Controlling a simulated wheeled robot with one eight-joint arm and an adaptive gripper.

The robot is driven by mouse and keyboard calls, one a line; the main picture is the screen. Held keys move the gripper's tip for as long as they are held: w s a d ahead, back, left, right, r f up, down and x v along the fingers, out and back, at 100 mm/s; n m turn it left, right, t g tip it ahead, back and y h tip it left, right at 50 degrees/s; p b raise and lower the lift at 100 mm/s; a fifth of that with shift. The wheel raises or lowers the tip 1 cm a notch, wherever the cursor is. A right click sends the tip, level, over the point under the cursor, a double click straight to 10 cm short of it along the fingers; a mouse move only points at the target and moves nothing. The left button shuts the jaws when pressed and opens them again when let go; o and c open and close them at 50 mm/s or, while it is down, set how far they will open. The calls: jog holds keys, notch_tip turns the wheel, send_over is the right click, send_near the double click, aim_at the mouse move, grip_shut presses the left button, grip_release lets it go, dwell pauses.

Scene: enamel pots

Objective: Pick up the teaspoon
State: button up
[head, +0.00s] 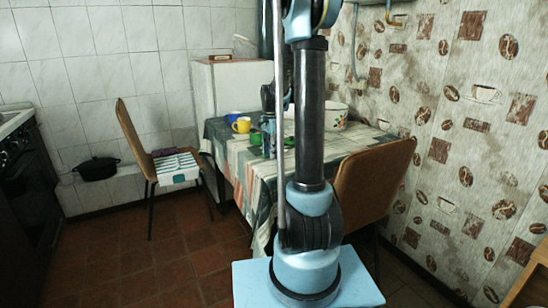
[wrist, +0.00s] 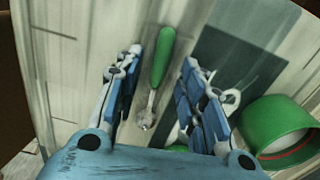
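The teaspoon (wrist: 163,57) lies on the table's cloth in the wrist view, with a green handle pointing up the picture and a small metal bowl nearer my gripper's base. My gripper (wrist: 162,60) is open, one finger on each side of the spoon, with gaps between them and the handle. Nothing is held. I cannot tell how high the fingertips are above the cloth. In the head view my own arm hides much of the work area, and I cannot make out the teaspoon there.
A green enamel cup (wrist: 283,132) is close to the right finger. In the head view a yellow mug (head: 241,125), a blue mug (head: 232,118) and a white pot (head: 336,117) stand on the table (head: 350,139). A brown chair (head: 372,182) is at its near right side.

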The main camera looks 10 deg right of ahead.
grip_shut()
dwell(0.3)
